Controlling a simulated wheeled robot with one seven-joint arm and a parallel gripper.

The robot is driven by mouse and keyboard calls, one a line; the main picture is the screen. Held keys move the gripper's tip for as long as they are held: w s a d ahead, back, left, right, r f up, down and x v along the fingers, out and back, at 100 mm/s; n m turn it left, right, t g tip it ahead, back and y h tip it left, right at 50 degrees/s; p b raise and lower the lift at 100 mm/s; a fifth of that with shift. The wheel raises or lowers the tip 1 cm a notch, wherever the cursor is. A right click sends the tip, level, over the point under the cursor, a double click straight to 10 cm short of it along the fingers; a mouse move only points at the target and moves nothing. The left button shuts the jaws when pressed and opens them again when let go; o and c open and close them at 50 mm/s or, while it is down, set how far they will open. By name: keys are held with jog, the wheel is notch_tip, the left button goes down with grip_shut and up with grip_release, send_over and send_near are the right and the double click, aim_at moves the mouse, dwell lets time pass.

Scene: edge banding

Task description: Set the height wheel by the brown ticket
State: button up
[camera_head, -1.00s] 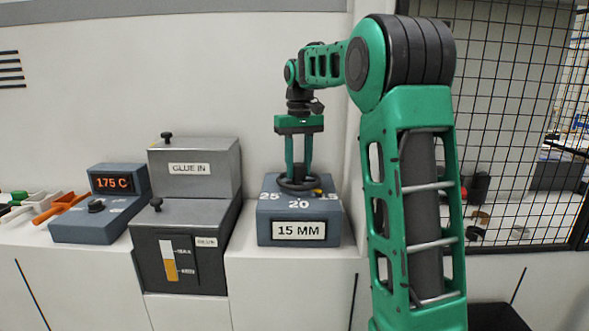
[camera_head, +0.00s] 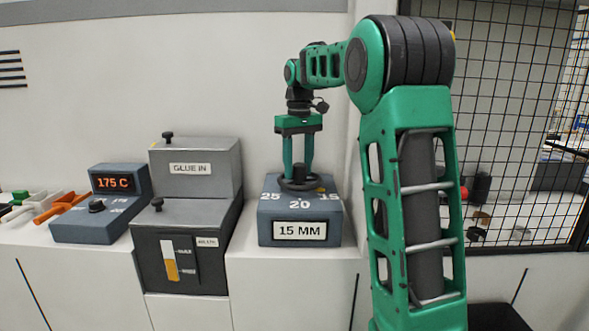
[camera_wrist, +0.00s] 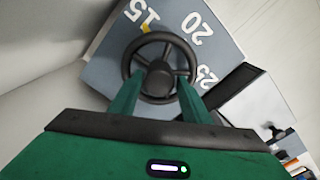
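The height wheel (camera_wrist: 160,38) is a dark spoked handwheel with a central hub, on top of a blue-grey box (camera_head: 267,229). The box is marked 15, 20 and 25, and its front display (camera_head: 300,231) reads 15 MM. In the wrist view a yellow pointer (camera_wrist: 147,29) lies at the 15 mark. My gripper (camera_head: 299,177) points down at the wheel. Its fingers (camera_wrist: 160,84) stand apart on either side of the hub, with a gap visible between them. Whether they touch the wheel is unclear. No brown ticket shows in these views.
Left of the box stand a grey GLUE IN unit (camera_head: 192,169) with a level gauge and a blue-grey control box (camera_head: 85,229) reading 175 C. Coloured items (camera_head: 40,204) lie at the far left. A wall is close behind; a wire mesh fence (camera_head: 520,90) is at right.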

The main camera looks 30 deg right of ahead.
aim_at(299, 164)
jog(key=shift+o, duration=0.2)
jog(key=shift+d, duration=0.1)
jog(key=shift+r, duration=0.25)
notch_tip(299, 164, up, 10)
dwell(0.3)
dwell(0.4)
jog(key=s+a+f+m, duration=0.2)
jog(key=s+f, duration=0.6)
jog(key=s, duration=0.4)
jog(key=s+a+f+m, duration=0.1)
jog(key=s+f+m, duration=0.1)
jog(key=s+f, duration=0.7)
jog(key=s+a+f+m, duration=0.2)
jog(key=s+f, duration=0.7)
jog(key=s, duration=0.6)
jog(key=shift+s+a, duration=0.15)
jog(key=shift+a, duration=0.2)
jog(key=shift+s+f, duration=0.2)
jog(key=shift+f, duration=0.1)
jog(key=shift+c, duration=0.2)
